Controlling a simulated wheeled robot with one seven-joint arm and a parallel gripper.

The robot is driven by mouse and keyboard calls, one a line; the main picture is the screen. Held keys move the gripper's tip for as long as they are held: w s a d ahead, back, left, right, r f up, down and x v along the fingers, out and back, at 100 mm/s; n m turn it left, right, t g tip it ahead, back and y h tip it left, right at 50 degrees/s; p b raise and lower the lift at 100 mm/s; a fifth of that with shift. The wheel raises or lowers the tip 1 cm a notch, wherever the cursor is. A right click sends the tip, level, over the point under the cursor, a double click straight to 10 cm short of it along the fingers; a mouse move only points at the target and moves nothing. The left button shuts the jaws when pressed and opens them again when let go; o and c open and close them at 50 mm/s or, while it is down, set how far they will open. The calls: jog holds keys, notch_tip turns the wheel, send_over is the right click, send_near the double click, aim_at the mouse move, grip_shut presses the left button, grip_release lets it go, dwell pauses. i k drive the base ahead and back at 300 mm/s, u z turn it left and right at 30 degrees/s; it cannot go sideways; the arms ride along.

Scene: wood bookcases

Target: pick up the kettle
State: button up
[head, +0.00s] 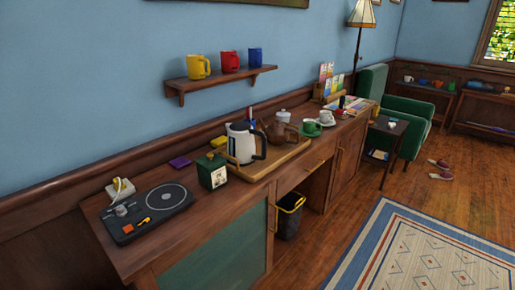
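The kettle (241,143) is white with a dark handle on its right side. It stands upright on a light wooden tray (264,172) on the long wooden sideboard. A brown teapot (280,131) is just behind and to the right of it on the tray. A small dark green box (212,171) with a pale face stands close to its left, slightly nearer the front. My gripper is not in view.
A dark turntable-like device (150,212) lies at the sideboard's left end. A green cup (311,127) and a white cup (327,117) stand to the right. A wall shelf (222,80) with three mugs hangs above. Patterned rug (420,255) and open floor lie in front.

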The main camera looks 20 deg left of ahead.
aim_at(240, 137)
jog(key=z, duration=0.1)
jog(key=i, duration=1.6)
jog(key=u, duration=0.6)
